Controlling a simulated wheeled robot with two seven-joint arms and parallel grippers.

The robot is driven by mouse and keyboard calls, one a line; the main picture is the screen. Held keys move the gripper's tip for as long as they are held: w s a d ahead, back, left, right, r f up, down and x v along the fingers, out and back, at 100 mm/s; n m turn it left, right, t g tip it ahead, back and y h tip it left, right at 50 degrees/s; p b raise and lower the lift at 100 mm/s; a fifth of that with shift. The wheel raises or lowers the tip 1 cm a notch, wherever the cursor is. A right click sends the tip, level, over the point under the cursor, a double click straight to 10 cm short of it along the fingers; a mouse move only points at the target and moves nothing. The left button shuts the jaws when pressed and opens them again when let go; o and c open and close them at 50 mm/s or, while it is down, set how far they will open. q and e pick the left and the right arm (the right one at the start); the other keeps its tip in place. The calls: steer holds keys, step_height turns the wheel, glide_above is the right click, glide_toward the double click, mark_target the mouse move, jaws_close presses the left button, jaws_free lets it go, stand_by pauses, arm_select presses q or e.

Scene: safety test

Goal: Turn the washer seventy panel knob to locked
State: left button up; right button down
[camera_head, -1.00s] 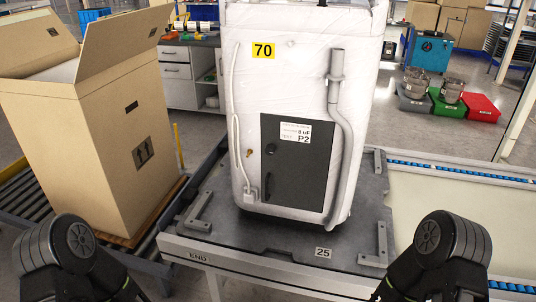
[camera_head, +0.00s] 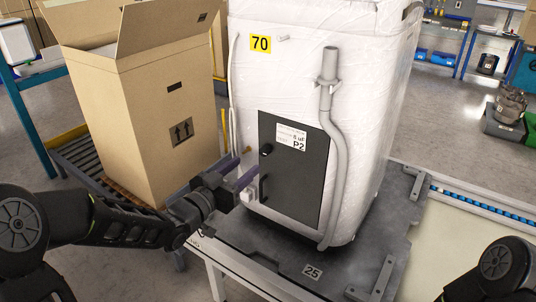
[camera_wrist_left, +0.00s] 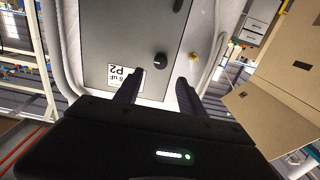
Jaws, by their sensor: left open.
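The washer (camera_head: 350,80) is wrapped in white film and bears a yellow 70 label. A dark grey panel (camera_head: 300,172) is on its front, with a white P2 label. A small black round knob (camera_head: 266,150) sits at the panel's upper left; it also shows in the left wrist view (camera_wrist_left: 161,61). My left gripper (camera_head: 246,168) is open in front of the panel's left edge. In the left wrist view its fingers (camera_wrist_left: 160,78) are spread, with the knob just beyond the gap, apparently untouched. My right gripper is out of view; only part of that arm shows.
A black handle (camera_head: 265,188) is below the knob. A grey hose (camera_head: 327,110) runs down the washer's right side. A brass fitting (camera_wrist_left: 195,57) sits beside the panel. An open cardboard box (camera_head: 150,125) stands left, close to my left arm.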

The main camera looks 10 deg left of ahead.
mark_target(263, 152)
arm_select(q)
steer(key=p+x, duration=0.1)
steer(key=x, duration=0.7)
steer(key=shift+f, duration=0.1)
steer(key=shift+s, duration=0.1)
steer(key=shift+c, duration=0.4)
jaws_close()
